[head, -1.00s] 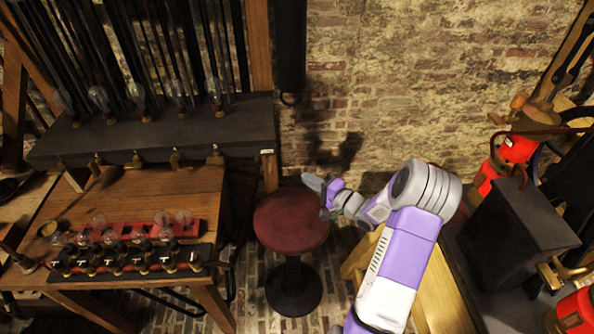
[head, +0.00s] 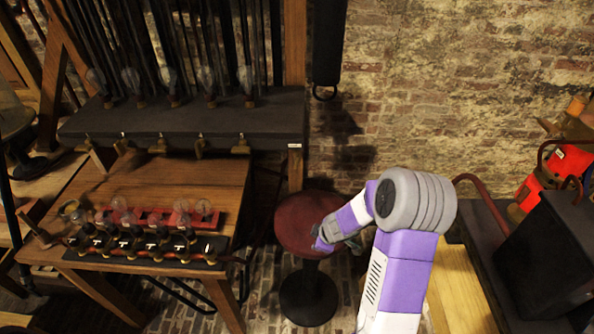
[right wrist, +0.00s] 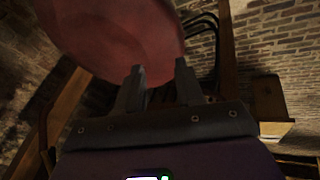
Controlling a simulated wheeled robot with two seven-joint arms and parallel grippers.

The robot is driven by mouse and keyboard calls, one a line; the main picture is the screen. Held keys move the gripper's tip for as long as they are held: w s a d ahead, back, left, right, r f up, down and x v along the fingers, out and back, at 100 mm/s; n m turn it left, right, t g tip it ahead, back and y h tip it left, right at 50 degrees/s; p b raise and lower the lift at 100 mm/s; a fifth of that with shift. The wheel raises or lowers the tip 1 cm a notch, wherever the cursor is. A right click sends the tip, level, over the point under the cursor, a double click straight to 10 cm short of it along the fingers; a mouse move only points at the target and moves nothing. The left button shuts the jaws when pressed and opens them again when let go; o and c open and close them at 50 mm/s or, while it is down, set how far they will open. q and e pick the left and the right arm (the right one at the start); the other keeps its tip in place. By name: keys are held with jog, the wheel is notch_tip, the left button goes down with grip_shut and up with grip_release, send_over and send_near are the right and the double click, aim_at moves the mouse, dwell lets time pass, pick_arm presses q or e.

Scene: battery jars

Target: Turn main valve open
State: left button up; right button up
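I cannot tell which part is the main valve. A row of small brass taps (head: 199,147) sits along the front of the dark shelf at left. A black strip of dark knobs with small white labels (head: 150,246) lies on the wooden table. My right gripper (head: 322,243) is in front of the red stool, well to the right of the table and taps. In the right wrist view its two fingers (right wrist: 160,84) stand apart with nothing between them. My left gripper is not in view.
A round red stool (head: 290,222) stands by my right gripper and fills the upper left of the wrist view (right wrist: 115,40). The wooden table (head: 205,180) carries a red rack (head: 228,218) with glass bulbs. A dark box (head: 545,255) and red items are at right.

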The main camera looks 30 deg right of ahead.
jog(key=w+d+r+n+h+b, duration=0.2)
jog(key=w+n+h, duration=0.15)
jog(key=n, duration=0.25)
jog(key=n+t+h+b, duration=0.3)
jog(key=n+t+h, duration=0.4)
jog(key=n+t, duration=0.5)
send_near(297, 162)
jog(key=w+r+n+g, duration=0.2)
jog(key=shift+m+y, duration=0.25)
jog(key=shift+m, duration=0.05)
jog(key=x, duration=0.7)
jog(key=shift+w+d+f+b, duration=0.1)
jog(key=shift+d+f+b, duration=0.1)
jog(key=shift+d+b, duration=0.2)
grip_shut()
